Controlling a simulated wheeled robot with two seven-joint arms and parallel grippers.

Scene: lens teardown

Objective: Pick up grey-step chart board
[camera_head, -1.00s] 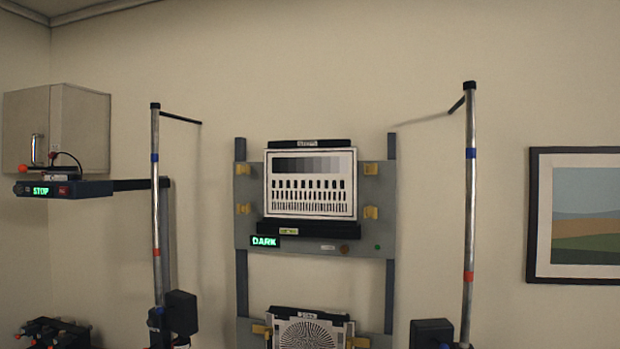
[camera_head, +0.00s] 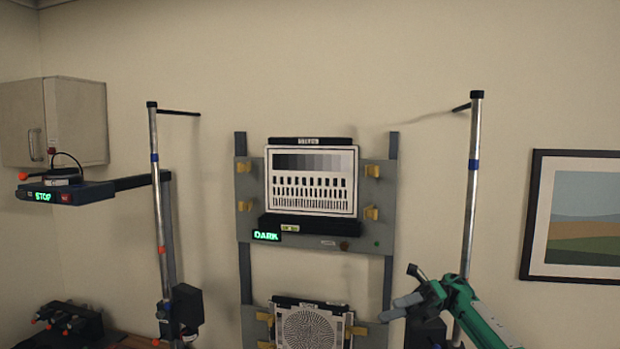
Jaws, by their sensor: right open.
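The grey-step chart board (camera_head: 312,181) stands upright on the grey wall panel (camera_head: 245,226). It has a row of grey steps along its top and rows of black bars below. Yellow clips (camera_head: 371,171) sit at its sides, and a black ledge (camera_head: 309,225) runs under it. My right gripper (camera_head: 396,288) is at the lower right, below and to the right of the board. It is open, empty and apart from the board. My left gripper is not in view.
A second board with a radial pattern (camera_head: 312,328) sits lower on the rack. Metal poles stand at the left (camera_head: 157,200) and right (camera_head: 470,190). A shelf device reading STOP (camera_head: 66,192) is at the left. A framed picture (camera_head: 530,215) hangs at the right.

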